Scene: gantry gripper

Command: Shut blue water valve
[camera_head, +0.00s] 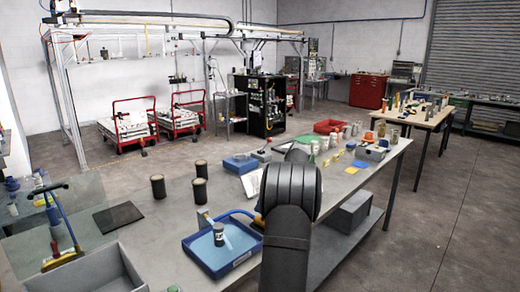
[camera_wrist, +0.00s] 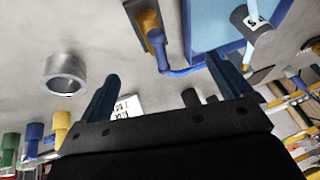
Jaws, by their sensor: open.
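A blue curved bar (camera_head: 236,213), which looks like a lever handle, runs along the far edge of a blue tray in the head view. At its left is a tan upright plate (camera_head: 203,219). The wrist view shows the blue bar (camera_wrist: 178,71) bending away from a yellow-brown fitting (camera_wrist: 152,36). I cannot tell for certain that this is the valve. My gripper (camera_wrist: 164,86) is open, its two dark fingers spread below the bar in the wrist view. Nothing is clearly held. In the head view my black arm hides the gripper.
The blue tray (camera_head: 190,247) holds a small bottle (camera_head: 218,234). Several dark cylinders (camera_head: 158,186) stand to the left on the grey table. A metal ring (camera_wrist: 66,74) and green, blue and yellow capped items (camera_wrist: 34,131) show in the wrist view. Bare tabletop (camera_head: 180,213) lies behind the tray.

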